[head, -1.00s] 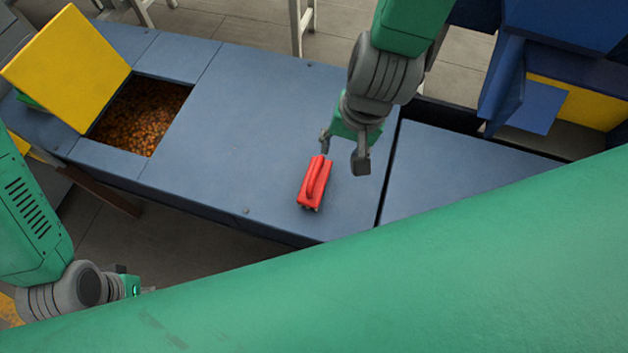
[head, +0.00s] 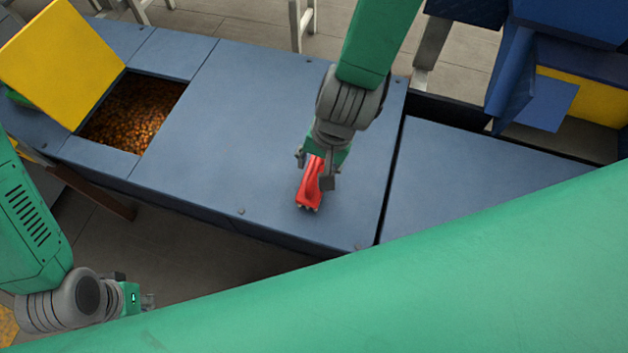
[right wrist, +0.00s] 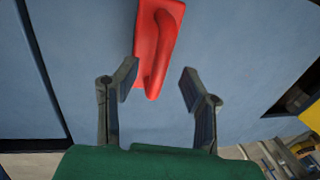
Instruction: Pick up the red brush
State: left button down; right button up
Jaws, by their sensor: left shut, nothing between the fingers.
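The red brush (head: 309,193) lies on the blue table top, its handle up; it also shows at the top of the right wrist view (right wrist: 157,45). In the right wrist view, the open fingers of my right gripper (right wrist: 158,86) flank the handle's end with gaps on both sides. My left gripper (head: 149,302) is small at the lower left, away from the table, shut and empty.
The blue table (head: 255,120) is clear around the brush. A dark gap separates the table from another blue surface (head: 470,180) on the right.

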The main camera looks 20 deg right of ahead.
jog(key=f, duration=0.2)
jog(key=shift+w+a+f+b, duration=0.15)
jog(key=shift+a+f+b, duration=0.05)
jog(key=shift+f+b, duration=0.2)
jog(key=shift+r, duration=0.1)
grip_shut()
notch_tip(320, 180, up, 10)
jog(key=p, duration=0.4)
